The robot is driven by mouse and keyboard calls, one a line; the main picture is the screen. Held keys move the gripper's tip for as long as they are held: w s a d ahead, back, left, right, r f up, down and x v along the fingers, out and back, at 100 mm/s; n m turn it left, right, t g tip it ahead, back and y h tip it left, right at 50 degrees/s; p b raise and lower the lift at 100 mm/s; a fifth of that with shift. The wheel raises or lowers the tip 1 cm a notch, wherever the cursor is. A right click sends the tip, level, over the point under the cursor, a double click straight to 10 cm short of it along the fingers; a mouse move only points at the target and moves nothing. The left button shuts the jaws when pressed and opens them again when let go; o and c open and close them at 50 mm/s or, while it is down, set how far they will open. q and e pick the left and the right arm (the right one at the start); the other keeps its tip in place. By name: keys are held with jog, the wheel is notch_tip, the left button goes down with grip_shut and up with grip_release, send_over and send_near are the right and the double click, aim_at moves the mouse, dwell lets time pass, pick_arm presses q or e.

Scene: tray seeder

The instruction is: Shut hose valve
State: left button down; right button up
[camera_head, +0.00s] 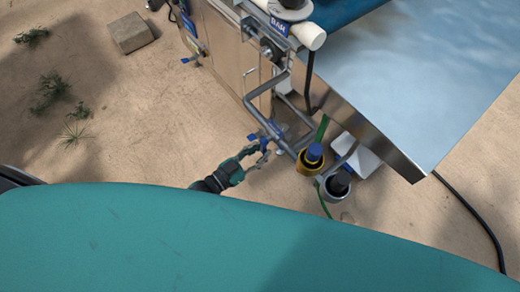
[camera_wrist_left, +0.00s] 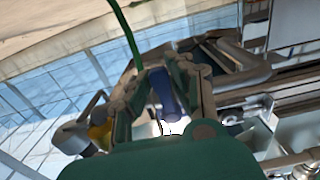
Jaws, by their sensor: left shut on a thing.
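The hose valve is a blue-handled valve (camera_head: 267,131) on the metal pipework at the machine's lower corner. My left gripper (camera_head: 260,153) is at this valve, its fingers reaching up to the blue handle. In the left wrist view the blue handle (camera_wrist_left: 163,93) sits between the two fingers of the left gripper (camera_wrist_left: 163,100), which is shut on it. The fingers cover parts of the handle, and I cannot tell its exact angle to the pipe. My right gripper is not in view.
A yellow-rimmed container with a blue top (camera_head: 312,158) and a grey cup-like container (camera_head: 337,184) stand right of the valve. A green hose (camera_head: 322,130) runs beside them. Another blue-handled valve (camera_head: 192,57) is farther left. A stone block (camera_head: 130,32) lies on open sandy ground.

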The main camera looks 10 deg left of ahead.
pick_arm(q)
jog(key=c, duration=1.2)
grip_release()
jog(key=v, duration=1.2)
